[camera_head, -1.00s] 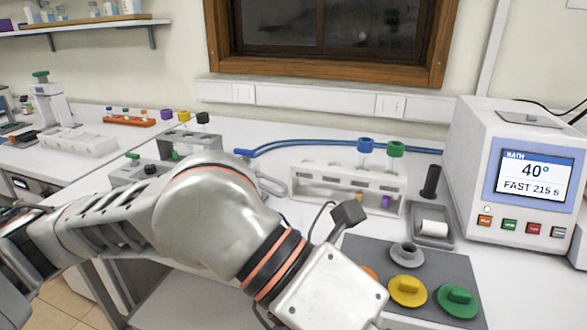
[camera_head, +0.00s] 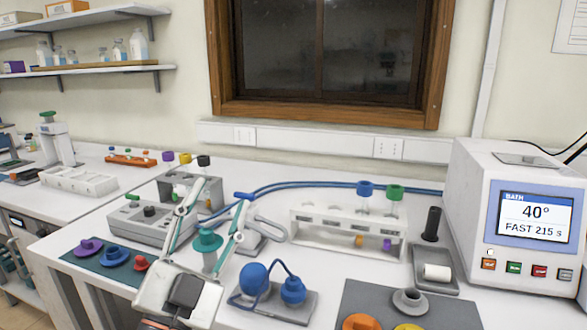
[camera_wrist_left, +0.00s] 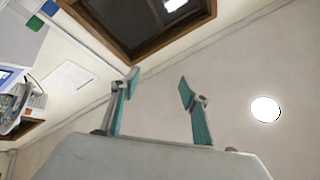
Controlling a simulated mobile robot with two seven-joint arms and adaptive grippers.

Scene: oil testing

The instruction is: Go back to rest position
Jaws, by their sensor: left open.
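My left gripper (camera_head: 219,196) is in the lower left-middle of the head view, with its teal-lined fingers pointing up and spread apart. In the left wrist view its two fingers (camera_wrist_left: 158,84) also stand apart with nothing between them; wall, window frame and a round white light show beyond. In the head view a teal-capped clear vessel (camera_head: 207,241) shows between the fingers, apparently on the bench behind them. My right gripper is in neither view.
The bath machine (camera_head: 535,218) stands at the right, its screen reading 40°. A white rack (camera_head: 345,236) with blue- and green-capped tubes stands mid-bench. Blue domed parts (camera_head: 275,285) and purple, blue and red knobs (camera_head: 113,255) lie in front. A grey control box (camera_head: 150,222) is behind the gripper.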

